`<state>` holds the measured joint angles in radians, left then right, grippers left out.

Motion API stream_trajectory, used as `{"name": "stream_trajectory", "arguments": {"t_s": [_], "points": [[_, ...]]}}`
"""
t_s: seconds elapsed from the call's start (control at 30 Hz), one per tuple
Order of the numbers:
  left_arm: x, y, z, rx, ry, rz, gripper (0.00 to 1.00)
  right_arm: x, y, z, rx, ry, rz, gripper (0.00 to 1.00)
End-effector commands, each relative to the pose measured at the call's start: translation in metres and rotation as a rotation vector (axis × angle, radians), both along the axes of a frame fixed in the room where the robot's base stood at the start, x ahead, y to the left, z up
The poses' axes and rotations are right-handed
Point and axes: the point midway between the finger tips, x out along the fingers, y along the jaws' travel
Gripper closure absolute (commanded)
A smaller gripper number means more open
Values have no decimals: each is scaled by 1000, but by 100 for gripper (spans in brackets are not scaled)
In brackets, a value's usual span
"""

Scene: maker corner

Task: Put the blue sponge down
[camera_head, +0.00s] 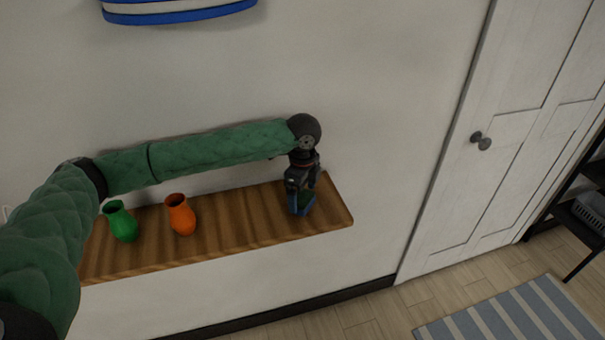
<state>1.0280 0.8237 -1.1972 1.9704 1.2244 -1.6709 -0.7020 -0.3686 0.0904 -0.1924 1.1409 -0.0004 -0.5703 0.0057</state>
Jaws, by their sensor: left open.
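The blue sponge (303,208) is at the right part of the wooden wall shelf (240,228), mostly hidden behind my left gripper. My left gripper (300,205) points down over the sponge, with its jaws open at it. The sponge appears to rest on the shelf, but its underside is too small to see clearly. My right gripper is not in view.
A green vase (121,222) and an orange vase (181,214) stand on the shelf to the left. The shelf is bare between the orange vase and the sponge. A white door (510,130) and a striped rug (510,315) are at the right.

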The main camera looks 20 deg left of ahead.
Motion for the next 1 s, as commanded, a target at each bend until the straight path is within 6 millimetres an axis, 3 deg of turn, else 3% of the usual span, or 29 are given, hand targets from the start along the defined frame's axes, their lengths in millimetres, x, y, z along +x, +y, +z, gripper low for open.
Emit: {"name": "stream_trajectory", "arguments": {"t_s": [0.6,1.0], "points": [[1,0,92,-2,-3,0,13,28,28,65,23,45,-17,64],[1,0,107,0,-1,1,13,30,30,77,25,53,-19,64]]}}
